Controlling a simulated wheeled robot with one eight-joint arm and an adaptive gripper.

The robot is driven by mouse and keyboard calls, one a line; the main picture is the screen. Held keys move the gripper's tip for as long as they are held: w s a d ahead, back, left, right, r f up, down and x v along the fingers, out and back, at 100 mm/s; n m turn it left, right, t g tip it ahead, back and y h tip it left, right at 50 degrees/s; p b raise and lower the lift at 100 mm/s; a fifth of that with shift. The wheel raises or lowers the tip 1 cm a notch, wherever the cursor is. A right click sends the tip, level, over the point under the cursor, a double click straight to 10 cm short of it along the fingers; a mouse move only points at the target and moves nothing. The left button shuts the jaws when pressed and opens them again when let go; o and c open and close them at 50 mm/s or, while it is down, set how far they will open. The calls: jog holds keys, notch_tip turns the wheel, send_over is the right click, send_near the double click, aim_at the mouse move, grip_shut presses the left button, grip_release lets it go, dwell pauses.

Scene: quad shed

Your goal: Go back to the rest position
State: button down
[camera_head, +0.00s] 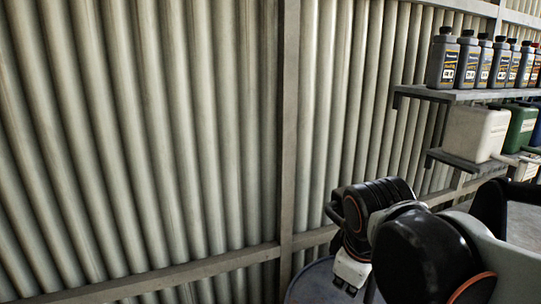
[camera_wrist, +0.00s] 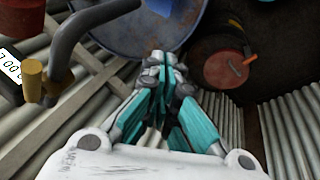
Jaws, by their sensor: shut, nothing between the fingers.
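My gripper (camera_wrist: 165,62) shows in the wrist view, with its teal and grey fingers together and nothing between them. Its fingertips are in front of a round blue-grey drum top (camera_wrist: 125,22), and I cannot tell how far apart they are. In the head view, my black and white arm is folded at the lower right, and the gripper's fingers are not visible there.
A corrugated metal wall (camera_head: 140,130) fills the head view's left and middle. Shelves at the right hold several grey bottles (camera_head: 443,62), a white canister (camera_head: 474,132) and a green canister (camera_head: 520,127). A drum (camera_head: 318,282) is beside my arm. The wrist view shows a red-topped container (camera_wrist: 226,68) and a grey bent pipe (camera_wrist: 68,45).

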jog(key=s+d+f+m+t+y+b, duration=0.1)
jog(key=s+f+m+t+b, duration=0.2)
jog(key=f+m+b, duration=0.6)
notch_tip(320, 180, down, 6)
jog(key=s+b, duration=0.1)
jog(key=s, duration=0.1)
jog(key=shift+s, duration=0.35)
